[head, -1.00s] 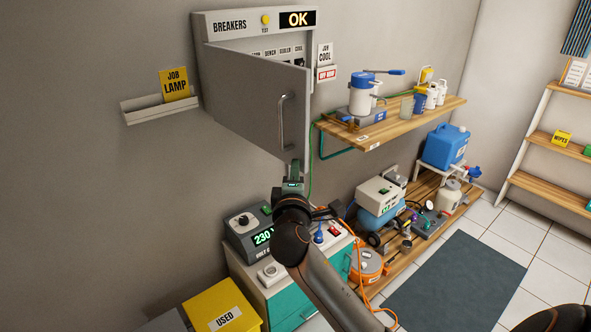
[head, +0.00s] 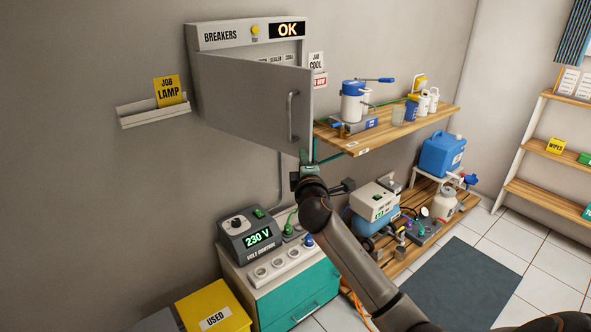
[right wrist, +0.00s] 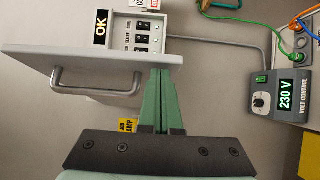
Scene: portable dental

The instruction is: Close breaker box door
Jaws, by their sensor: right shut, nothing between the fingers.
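The grey breaker box (head: 222,36) hangs on the wall in the head view, with an OK display on its top strip. Its door (head: 245,100) stands partly open, hinged at the left, with a vertical bar handle (head: 292,116) near its free right edge. My right gripper (head: 305,158) is at the lower free corner of the door, below the handle. In the right wrist view the green fingers (right wrist: 161,75) are shut and empty, close to the door's edge (right wrist: 100,55); I cannot tell if they touch it. My left gripper is not in view.
A wooden shelf (head: 390,128) with bottles and a blue-lidded canister is right of the box. Below stands a cabinet (head: 300,295) with a volt control unit (head: 250,235) and sockets. A JOB LAMP card (head: 168,91) sits in a wall tray to the left.

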